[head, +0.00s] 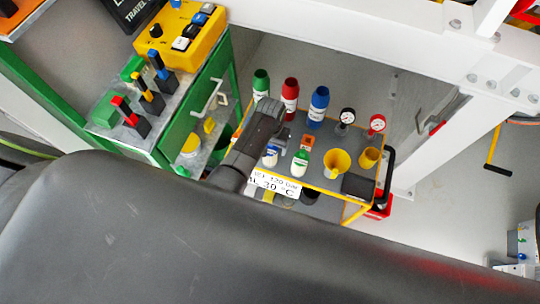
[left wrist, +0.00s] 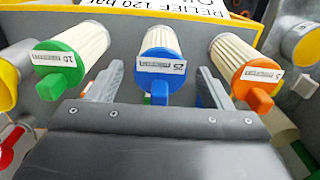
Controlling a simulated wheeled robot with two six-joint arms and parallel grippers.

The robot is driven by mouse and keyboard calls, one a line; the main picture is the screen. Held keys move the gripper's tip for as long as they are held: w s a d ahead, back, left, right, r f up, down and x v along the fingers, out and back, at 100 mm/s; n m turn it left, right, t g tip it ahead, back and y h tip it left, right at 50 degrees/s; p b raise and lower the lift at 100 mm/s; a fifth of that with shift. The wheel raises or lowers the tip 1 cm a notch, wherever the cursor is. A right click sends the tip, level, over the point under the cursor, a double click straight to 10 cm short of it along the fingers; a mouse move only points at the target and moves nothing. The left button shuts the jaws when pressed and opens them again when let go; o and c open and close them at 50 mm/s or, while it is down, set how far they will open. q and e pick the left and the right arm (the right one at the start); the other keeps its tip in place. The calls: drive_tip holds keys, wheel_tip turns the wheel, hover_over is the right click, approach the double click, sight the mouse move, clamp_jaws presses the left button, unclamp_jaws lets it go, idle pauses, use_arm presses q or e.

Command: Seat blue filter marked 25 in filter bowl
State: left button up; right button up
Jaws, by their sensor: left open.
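The blue-capped filter (left wrist: 158,62), with a white pleated body and a label reading 25, stands between the two fingers of my left gripper (left wrist: 156,84) in the left wrist view. The fingers are apart, one on each side of it; I cannot tell whether they touch it. In the head view my left gripper (head: 278,141) is over the cart beside the blue filter (head: 271,156), which it partly hides. Two yellow cups, one a wide yellow bowl (head: 337,161) and one smaller cup (head: 369,157), stand on the cart to the right. My right gripper is not in view.
A green-capped filter (left wrist: 60,58) and an orange-capped filter (left wrist: 246,72) flank the blue one closely. Green, red and blue bottles (head: 319,103) and two gauges (head: 347,117) stand at the cart's back. A green bench (head: 185,120) stands left.

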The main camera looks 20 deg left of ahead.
use_arm(q)
drive_tip(key=shift+c, duration=0.4)
drive_tip(key=shift+r, duration=0.1)
drive_tip(key=c, duration=1.3)
drive_tip(key=shift+c, duration=0.2)
drive_tip(key=shift+r, duration=0.15)
